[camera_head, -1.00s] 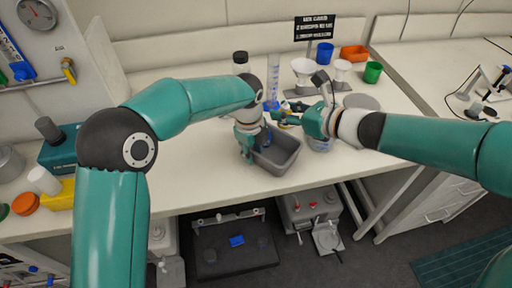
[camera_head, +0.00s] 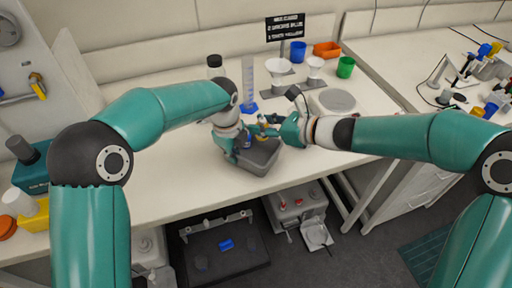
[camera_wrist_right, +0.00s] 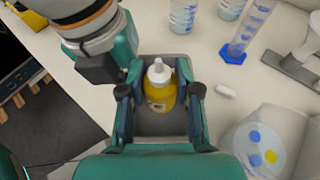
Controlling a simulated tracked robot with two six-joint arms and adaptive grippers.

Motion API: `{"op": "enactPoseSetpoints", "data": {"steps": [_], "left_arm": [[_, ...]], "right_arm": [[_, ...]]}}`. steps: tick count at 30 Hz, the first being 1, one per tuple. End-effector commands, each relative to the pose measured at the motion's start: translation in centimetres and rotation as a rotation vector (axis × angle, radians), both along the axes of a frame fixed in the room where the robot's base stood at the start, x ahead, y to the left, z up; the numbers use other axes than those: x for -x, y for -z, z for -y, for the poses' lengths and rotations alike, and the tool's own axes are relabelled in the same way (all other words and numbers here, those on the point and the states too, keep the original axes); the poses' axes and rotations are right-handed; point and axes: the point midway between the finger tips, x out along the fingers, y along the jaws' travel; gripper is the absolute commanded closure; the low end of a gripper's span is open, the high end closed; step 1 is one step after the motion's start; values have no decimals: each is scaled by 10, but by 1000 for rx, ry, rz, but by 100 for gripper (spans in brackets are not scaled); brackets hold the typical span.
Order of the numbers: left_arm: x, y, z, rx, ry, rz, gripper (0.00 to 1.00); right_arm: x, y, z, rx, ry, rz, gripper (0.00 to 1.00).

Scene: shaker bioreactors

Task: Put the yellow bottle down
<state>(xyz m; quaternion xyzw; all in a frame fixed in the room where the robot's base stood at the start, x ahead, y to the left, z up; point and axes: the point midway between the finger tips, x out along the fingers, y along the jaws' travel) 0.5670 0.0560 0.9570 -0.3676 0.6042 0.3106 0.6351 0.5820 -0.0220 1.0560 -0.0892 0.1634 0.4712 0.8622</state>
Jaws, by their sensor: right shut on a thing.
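The yellow bottle (camera_wrist_right: 160,88) has a white cap and stands roughly upright between the fingers of my right gripper (camera_wrist_right: 160,96), which is shut on it. In the right wrist view the grey bin (camera_wrist_right: 160,122) lies around and beneath the bottle; I cannot tell whether the bottle touches its floor. In the head view the bin (camera_head: 262,160) is on the bench's front part, with my right gripper (camera_head: 268,127) above it. My left gripper (camera_head: 238,150) is at the bin's left side; its fingers are largely hidden, so its grip is unclear.
A graduated cylinder with a blue base (camera_head: 249,104) and a black-capped bottle (camera_head: 215,66) stand behind the bin. White funnels (camera_head: 291,60), a blue cup (camera_head: 298,52) and a green cup (camera_head: 345,67) are farther back.

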Motion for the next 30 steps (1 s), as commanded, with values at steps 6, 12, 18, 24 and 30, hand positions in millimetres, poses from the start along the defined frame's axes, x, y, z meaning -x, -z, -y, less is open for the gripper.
{"op": "enactPoseSetpoints", "data": {"steps": [6, 12, 18, 24, 30], "left_arm": [[0, 0, 0, 0, 0, 0, 100], [0, 0, 0, 0, 0, 0, 100], [0, 0, 0, 0, 0, 0, 100], [0, 0, 0, 0, 0, 0, 100], [0, 0, 0, 0, 0, 0, 100]], "right_arm": [[0, 34, 0, -1, 1, -3, 95], [1, 53, 0, -1, 1, -5, 95], [0, 74, 0, -1, 1, -2, 95], [0, 74, 0, 0, 1, 0, 95], [0, 78, 0, 0, 0, 0, 95]]}}
